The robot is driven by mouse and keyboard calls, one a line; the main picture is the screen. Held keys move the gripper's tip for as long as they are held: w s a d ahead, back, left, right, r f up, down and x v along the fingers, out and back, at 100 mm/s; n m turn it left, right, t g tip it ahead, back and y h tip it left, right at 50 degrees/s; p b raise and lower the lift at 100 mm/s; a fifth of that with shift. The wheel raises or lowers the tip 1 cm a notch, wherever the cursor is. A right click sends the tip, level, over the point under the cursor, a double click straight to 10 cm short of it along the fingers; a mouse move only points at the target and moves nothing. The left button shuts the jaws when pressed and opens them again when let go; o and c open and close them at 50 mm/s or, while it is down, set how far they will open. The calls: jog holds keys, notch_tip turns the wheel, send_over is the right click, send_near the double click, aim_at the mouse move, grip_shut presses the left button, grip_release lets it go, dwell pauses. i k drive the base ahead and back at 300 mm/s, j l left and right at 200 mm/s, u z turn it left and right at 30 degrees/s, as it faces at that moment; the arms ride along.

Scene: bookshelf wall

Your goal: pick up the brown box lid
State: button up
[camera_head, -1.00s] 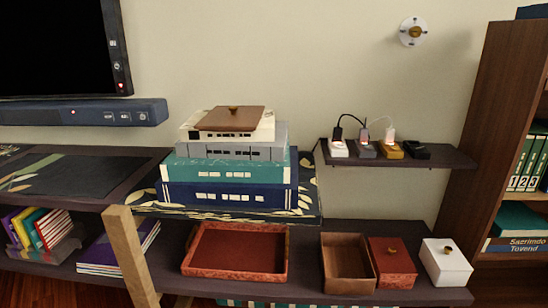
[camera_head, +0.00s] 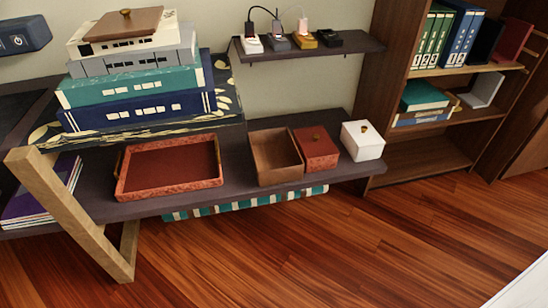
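The brown box lid (camera_head: 124,23) is a flat brown panel with a small round dark-gold knob. It lies on top of a stack of books at the upper left in the head view. Under it is a cream book (camera_head: 128,42), then a grey, a teal and a dark blue one. An open brown box (camera_head: 276,157) without a lid stands on the lower shelf, left of a red box (camera_head: 316,149) with a knobbed lid. My gripper is not in view.
A red tray (camera_head: 170,167) and a white knobbed box (camera_head: 362,140) share the lower shelf (camera_head: 225,183). A small wall shelf (camera_head: 309,47) holds several little devices. A slanted wooden leg (camera_head: 68,210) stands at front left. A bookcase (camera_head: 430,100) is at right.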

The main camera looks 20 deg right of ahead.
aim_at(126, 23)
jog(key=i+l+u, duration=0.8)
jog(key=l, duration=0.35)
